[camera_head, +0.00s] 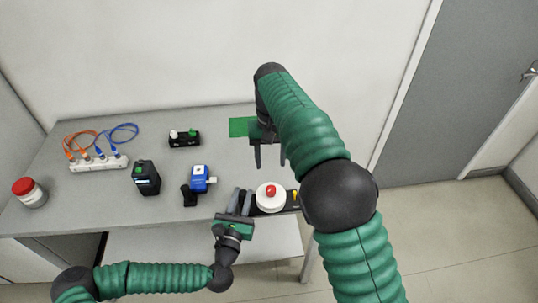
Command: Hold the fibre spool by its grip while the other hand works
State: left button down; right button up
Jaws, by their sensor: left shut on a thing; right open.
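The fibre spool, a white disc (264,204) with a red knob on top, sits near the front right of the bench on a dark base. My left gripper (241,198) comes up from the front edge. It is shut at the spool's left side, on what appears to be its grip; the contact is partly hidden by the fingers. My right gripper (270,158) is open, pointing down, behind the spool and apart from it. Its fingers look empty.
A green mat (238,127) lies behind my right gripper. Left of the spool stand a blue device (199,178), a black device (146,177), a black box with knobs (184,139), a white strip with cables (98,163) and a red-lidded jar (34,198). A yellow item (295,195) shows right of the spool.

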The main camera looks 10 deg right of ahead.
pick_arm(q)
jog(key=c, duration=1.1)
grip_release()
